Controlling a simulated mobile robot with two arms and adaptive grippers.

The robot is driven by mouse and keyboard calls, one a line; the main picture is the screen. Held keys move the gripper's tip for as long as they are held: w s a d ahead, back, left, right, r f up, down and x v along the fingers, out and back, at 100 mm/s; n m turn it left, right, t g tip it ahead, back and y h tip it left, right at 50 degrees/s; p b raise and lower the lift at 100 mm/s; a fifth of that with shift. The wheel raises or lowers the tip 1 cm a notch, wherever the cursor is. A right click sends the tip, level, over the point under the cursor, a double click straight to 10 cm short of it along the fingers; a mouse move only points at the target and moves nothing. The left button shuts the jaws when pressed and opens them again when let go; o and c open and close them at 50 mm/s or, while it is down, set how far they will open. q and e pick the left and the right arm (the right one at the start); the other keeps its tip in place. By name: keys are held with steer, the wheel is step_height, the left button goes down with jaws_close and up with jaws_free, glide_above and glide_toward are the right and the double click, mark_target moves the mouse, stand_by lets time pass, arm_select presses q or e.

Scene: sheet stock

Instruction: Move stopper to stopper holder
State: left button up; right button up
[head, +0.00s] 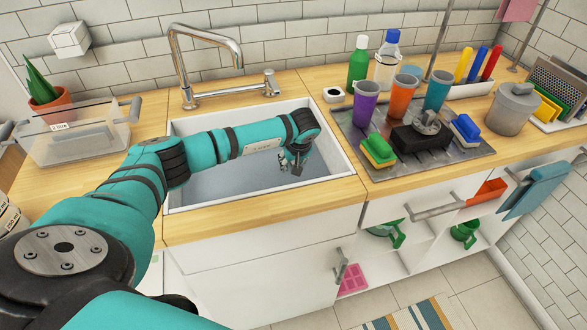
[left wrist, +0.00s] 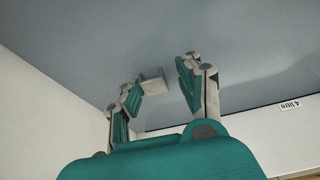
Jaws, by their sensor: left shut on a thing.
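My left gripper (head: 292,163) is low inside the sink, at the end of my arm that reaches in from the left. In the left wrist view its two fingers (left wrist: 160,88) stand on either side of a small grey blocky piece (left wrist: 152,82), which looks like the stopper. The gripper is shut on it; the exact contact is hard to see. A small white square block with a dark round top (head: 334,94), which looks like the stopper holder, stands on the counter behind the sink's right corner. My right gripper is not in view.
The sink (head: 240,195) has raised rims, with a tall faucet (head: 200,60) behind it. A dark tray (head: 370,150) to its right holds cups (head: 366,103) and sponges (head: 378,152). Green and white bottles (head: 358,62) stand near the white block. A clear bin (head: 75,150) is at left.

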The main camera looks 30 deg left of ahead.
arm_select(q)
steer(key=shift+w+d+r+p, duration=0.15)
steer(key=shift+r+p, duration=0.15)
steer(key=shift+r, duration=0.4)
steer(key=shift+w+d+r+p, duration=0.15)
steer(key=shift+r+p, duration=0.1)
steer(key=shift+r, duration=0.4)
jaws_close()
steer(key=shift+s+a+r+p, duration=0.15)
steer(key=shift+r+p, duration=0.45)
steer(key=shift+r, duration=0.2)
steer(key=shift+s+a, duration=0.1)
steer(key=shift+a, duration=0.05)
